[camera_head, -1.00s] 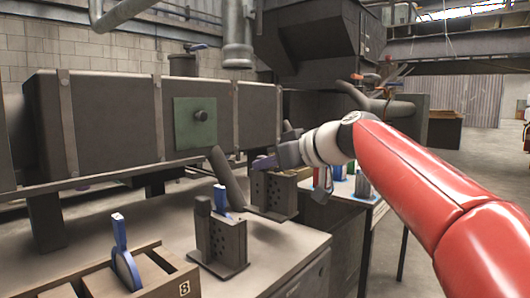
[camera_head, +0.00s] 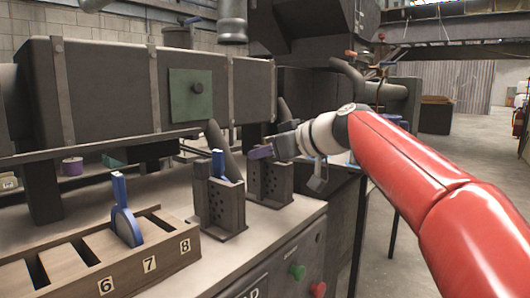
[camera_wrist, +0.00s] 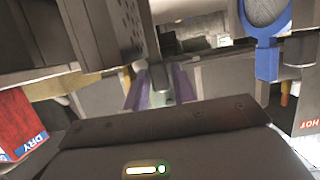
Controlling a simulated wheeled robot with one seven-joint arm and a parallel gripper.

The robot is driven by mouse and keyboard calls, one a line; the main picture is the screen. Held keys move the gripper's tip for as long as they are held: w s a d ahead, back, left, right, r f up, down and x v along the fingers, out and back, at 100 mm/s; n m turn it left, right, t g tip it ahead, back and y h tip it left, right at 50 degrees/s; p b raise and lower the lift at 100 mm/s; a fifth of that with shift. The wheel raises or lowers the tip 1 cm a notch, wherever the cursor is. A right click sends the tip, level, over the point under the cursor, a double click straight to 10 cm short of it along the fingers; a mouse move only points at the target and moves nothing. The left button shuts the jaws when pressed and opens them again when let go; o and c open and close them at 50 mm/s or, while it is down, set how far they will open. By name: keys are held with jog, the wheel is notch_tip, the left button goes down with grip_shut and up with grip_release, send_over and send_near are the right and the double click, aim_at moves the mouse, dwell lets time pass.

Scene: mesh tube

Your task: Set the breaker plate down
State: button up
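My gripper (camera_head: 264,152) is at the end of the red arm, beside a perforated dark block at mid-bench. In the wrist view its two purple fingers (camera_wrist: 160,90) stand apart; a dark grey upright part shows between them, and I cannot tell whether they touch it. A round mesh plate with a blue rim and handle (camera_wrist: 267,62) is at the upper right of the wrist view, outside the fingers. In the head view a blue-handled disc (camera_head: 125,220) stands upright in the wooden rack. Another blue handle (camera_head: 218,164) rises from the nearer perforated block.
The wooden slotted rack (camera_head: 155,270), numbered 6, 7, 8, is at the front left. Two perforated blocks, nearer (camera_head: 222,206) and farther (camera_head: 268,187), stand on the bench. A red DRY box (camera_wrist: 20,128) and a HOT label (camera_wrist: 309,125) flank the gripper in the wrist view.

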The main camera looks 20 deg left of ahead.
jog(key=shift+o, duration=1.3)
jog(key=shift+r, duration=0.15)
jog(key=v, duration=1.2)
jog(key=shift+b, duration=0.45)
jog(key=s+d+f+m+h, duration=0.4)
jog(key=s+d+f, duration=0.3)
jog(key=f, duration=0.5)
jog(key=s+d+f+m+h, duration=0.4)
jog(key=s+d+f, duration=0.4)
jog(key=f, duration=0.3)
jog(key=s+d+f+m+h, duration=0.4)
jog(key=s+d+f, duration=0.4)
jog(key=f, duration=0.4)
jog(key=shift+f+m+h, duration=0.35)
jog(key=shift+m+h, duration=0.05)
jog(key=shift+m, duration=0.4)
jog(key=shift+s, duration=0.1)
